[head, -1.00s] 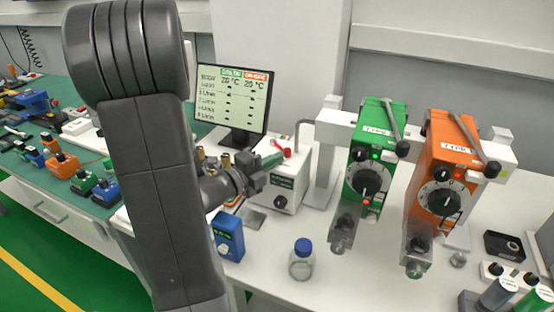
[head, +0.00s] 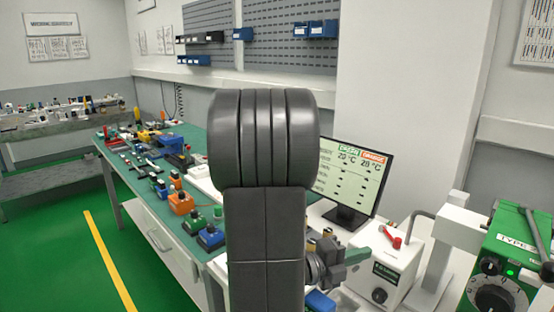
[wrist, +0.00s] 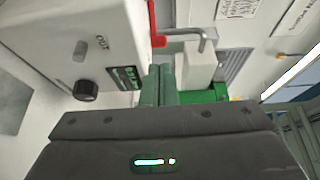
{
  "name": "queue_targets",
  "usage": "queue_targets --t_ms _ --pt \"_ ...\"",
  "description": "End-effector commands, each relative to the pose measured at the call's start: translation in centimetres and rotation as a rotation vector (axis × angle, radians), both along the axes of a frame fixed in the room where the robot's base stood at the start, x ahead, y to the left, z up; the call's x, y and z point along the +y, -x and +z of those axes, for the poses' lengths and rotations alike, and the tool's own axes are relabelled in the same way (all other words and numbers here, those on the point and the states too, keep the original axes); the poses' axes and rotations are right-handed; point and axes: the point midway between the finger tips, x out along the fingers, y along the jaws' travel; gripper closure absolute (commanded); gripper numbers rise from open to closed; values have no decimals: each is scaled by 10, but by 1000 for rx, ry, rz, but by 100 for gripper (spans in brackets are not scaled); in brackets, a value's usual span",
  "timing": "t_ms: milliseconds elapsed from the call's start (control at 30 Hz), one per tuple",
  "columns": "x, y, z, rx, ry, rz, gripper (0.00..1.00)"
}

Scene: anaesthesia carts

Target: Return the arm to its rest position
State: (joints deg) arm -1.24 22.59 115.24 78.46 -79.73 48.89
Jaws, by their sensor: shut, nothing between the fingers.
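My arm stands upright in the middle of the head view, its dark links hiding part of the bench. My gripper (head: 357,256) shows to the right of the arm, in front of the white box with a red lever (head: 388,264). In the wrist view, the green fingers of my gripper (wrist: 160,84) lie together with nothing between them. The white box (wrist: 60,35) with its black knob is close by on the left there. I cannot tell whether the fingers touch it.
A monitor (head: 351,177) stands behind the gripper. A green vaporizer (head: 505,262) is at the right edge. The green-topped bench (head: 140,170) on the left holds several coloured parts. Open green floor (head: 60,240) lies at the far left.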

Motion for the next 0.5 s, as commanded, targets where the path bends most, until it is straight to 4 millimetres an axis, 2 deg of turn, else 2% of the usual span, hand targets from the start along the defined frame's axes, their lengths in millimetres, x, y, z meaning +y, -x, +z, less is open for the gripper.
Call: queue_targets --t_ms 167,500 --pt "-16 -4 1 2 0 -3 100" --pt "-66 -19 1 2 1 -5 100"
